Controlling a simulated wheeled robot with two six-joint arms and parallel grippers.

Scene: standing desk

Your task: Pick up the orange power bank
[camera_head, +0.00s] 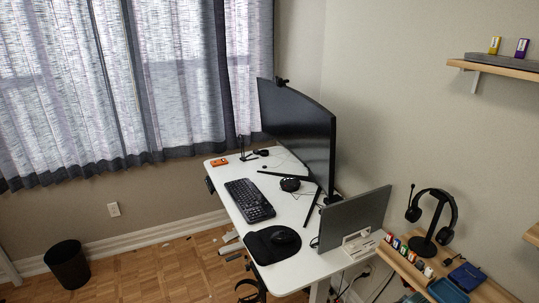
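The orange power bank (219,162) lies flat near the far left corner of the white standing desk (220,178). It is small in the head view. Neither of my grippers is in view, and nothing touches the power bank that I can see.
A black keyboard (249,201), a mouse mat (272,244) and a large curved monitor (297,130) are on the desk. A second screen (354,217) stands at the near right. A headset (433,215) stands on a wooden shelf. A black bin (67,265) is on the floor at left.

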